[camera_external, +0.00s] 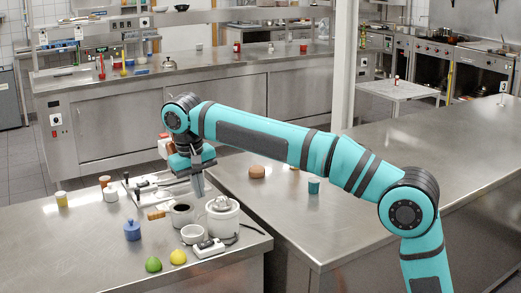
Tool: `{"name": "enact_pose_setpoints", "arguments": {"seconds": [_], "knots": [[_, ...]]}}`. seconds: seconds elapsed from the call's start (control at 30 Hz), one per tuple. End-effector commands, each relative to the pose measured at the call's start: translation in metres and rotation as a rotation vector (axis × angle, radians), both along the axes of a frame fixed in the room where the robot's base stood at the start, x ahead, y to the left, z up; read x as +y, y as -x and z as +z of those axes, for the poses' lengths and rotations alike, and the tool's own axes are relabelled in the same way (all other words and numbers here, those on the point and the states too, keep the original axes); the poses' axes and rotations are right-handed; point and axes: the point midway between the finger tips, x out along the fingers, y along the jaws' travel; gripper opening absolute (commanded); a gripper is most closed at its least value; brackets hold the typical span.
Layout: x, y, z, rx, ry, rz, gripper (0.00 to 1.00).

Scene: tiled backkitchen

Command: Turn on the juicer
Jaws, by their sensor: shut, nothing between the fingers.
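The juicer appears to be the white round appliance (223,222) with a grey top, near the right end of the left steel counter (90,247). A dark cord runs on the counter at its right. My gripper (199,194) is shut and empty, pointing down above the counter, just left of and behind the juicer's top in the picture. I cannot tell whether it touches anything. Any switch on the juicer is too small to make out.
A white power strip (208,248), a white bowl (193,234) and a dark-topped pot (182,214) stand close to the juicer. A lime (153,264), a lemon (178,257) and a blue jar (132,230) sit nearby. The counter's front left is clear.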

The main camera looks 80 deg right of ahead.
Motion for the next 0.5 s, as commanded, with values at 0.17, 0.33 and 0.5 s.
{"name": "enact_pose_setpoints", "arguments": {"seconds": [0.17, 0.33, 0.5], "knots": [[-0.0007, -0.0007, -0.0005, 0.005, 0.000, -0.003, 0.00], [-0.0006, -0.0007, -0.0006, 0.003, 0.000, -0.002, 0.00], [-0.0013, 0.0003, -0.0081, 0.004, -0.001, -0.003, 0.00]]}}
